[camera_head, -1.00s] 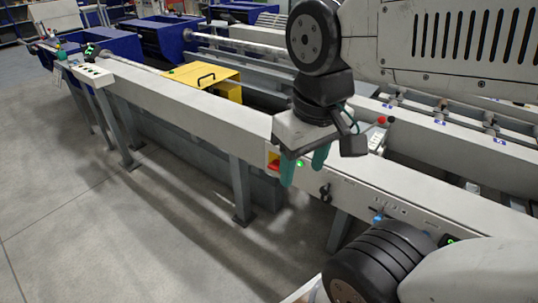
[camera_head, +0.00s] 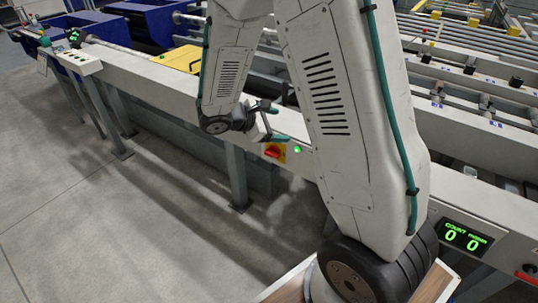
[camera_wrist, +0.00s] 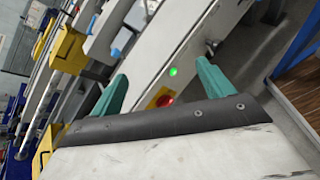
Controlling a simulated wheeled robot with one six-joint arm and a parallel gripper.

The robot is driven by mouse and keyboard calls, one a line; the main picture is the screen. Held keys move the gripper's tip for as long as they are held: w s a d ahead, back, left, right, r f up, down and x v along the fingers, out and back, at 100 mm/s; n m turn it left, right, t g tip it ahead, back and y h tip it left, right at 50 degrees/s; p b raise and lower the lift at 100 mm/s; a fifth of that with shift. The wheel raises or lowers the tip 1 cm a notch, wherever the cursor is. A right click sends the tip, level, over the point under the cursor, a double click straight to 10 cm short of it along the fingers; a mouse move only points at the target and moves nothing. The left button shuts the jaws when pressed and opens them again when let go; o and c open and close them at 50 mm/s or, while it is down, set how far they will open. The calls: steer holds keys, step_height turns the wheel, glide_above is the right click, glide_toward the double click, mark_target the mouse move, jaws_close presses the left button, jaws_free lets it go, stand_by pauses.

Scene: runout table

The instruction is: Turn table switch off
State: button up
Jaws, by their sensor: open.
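The table switch (camera_head: 273,151) is a red rotary knob on a yellow plate, set in the front face of the long light-grey table rail (camera_head: 150,75). A lit green lamp (camera_head: 297,149) is just to its right. My gripper (camera_head: 275,136) has teal fingers and is close above the switch in the head view; one finger shows clearly there. In the wrist view my gripper (camera_wrist: 162,69) is open and empty. The red knob (camera_wrist: 164,100) shows between its fingers, partly hidden by the dark gripper edge, and the green lamp (camera_wrist: 173,71) is lit. I see no contact with the knob.
My arm hides the rail right of the lamp. A counter display (camera_head: 463,237) reading zeros is at lower right, with a red control (camera_head: 527,279) near it. A yellow box (camera_head: 178,57) lies behind the rail. The floor (camera_head: 90,220) in front is clear.

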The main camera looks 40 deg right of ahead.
steer(key=w+f+n+t+h, duration=0.1)
steer(key=w+f+n+t, duration=0.1)
steer(key=w+f+n, duration=0.45)
steer(key=n+t, duration=0.3)
glide_toward(271, 153)
steer(key=d, duration=0.1)
steer(key=shift+y, duration=0.3)
steer(key=x, duration=0.7)
steer(key=shift+w+d, duration=0.15)
steer(key=shift+d, duration=0.1)
steer(key=c, duration=1)
